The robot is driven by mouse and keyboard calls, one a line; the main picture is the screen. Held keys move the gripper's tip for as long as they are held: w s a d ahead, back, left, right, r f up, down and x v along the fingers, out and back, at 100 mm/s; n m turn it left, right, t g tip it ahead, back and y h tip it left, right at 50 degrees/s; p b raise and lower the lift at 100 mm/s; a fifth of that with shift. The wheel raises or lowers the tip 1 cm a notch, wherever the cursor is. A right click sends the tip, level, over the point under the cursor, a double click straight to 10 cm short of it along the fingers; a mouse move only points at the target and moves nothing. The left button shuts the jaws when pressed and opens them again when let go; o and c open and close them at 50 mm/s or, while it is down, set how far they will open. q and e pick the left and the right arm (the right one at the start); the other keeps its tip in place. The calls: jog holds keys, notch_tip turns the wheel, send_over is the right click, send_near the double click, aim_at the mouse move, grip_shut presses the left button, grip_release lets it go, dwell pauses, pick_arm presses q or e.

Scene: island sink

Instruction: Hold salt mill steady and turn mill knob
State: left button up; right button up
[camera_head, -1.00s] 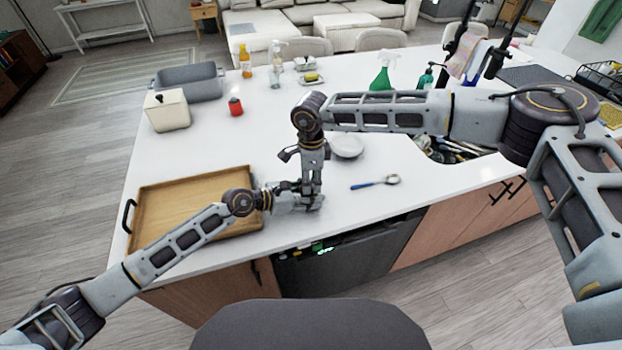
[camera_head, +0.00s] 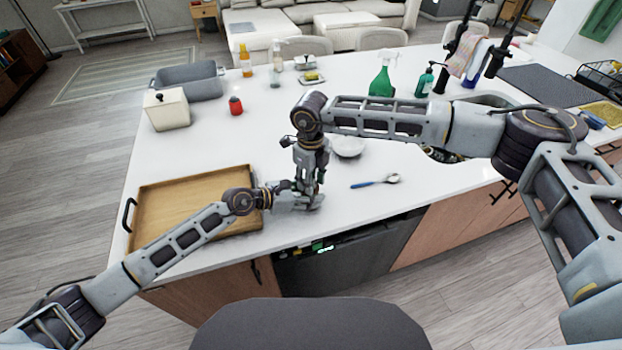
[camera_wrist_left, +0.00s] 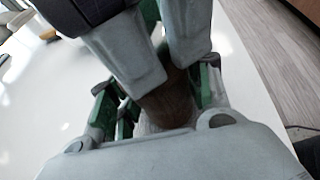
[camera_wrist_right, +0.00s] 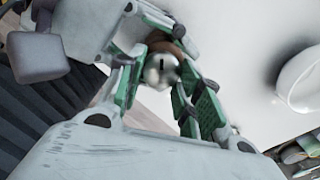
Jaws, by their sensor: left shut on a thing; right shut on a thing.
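The salt mill is mostly hidden by my grippers in the head view. In the left wrist view its brown body (camera_wrist_left: 170,103) sits between the fingers of my left gripper (camera_head: 302,196), which is shut on it from the left. In the right wrist view the round silver mill knob (camera_wrist_right: 161,70) lies between the green-sided fingers of my right gripper (camera_head: 312,184). This gripper points down from above and is shut on the knob. The two grippers are close together, right one above left.
A wooden tray (camera_head: 160,214) lies just left of the grippers. A white bowl (camera_head: 348,146) stands behind and to the right, and a blue-handled spoon (camera_head: 375,183) lies to the right. A red jar (camera_head: 236,106) stands farther back. The counter's front edge is close.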

jog(key=shift+m, duration=1.1)
jog(key=o, duration=1)
jog(key=shift+o, duration=0.2)
jog(key=shift+r, duration=0.1)
notch_tip(320, 180, up, 12)
